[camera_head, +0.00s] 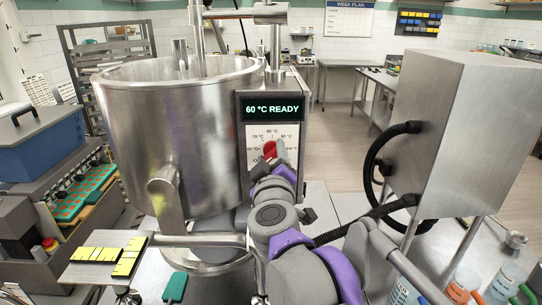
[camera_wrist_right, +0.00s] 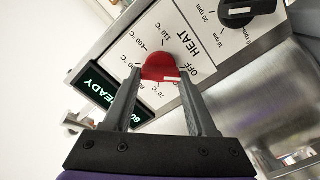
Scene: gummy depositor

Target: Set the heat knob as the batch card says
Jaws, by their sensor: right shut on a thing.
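The red heat knob (camera_head: 270,149) sits on the white dial of the control panel, on the front of the steel kettle (camera_head: 172,135). My right gripper (camera_head: 268,160) is shut on it. In the right wrist view the knob (camera_wrist_right: 160,66) lies between the two finger tips (camera_wrist_right: 161,78), with a pale mark on its edge. Temperature figures and the words HEAT and OFF surround it; I cannot tell which figure the mark meets. The display (camera_head: 272,108) above reads 60 °C READY. My left gripper is out of view, and I cannot make out a batch card.
A black rpm knob (camera_wrist_right: 240,10) sits beyond the heat dial. A steel cabinet (camera_head: 435,125) with a black hose stands at the right. A green-handled tool (camera_head: 175,287) lies in front.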

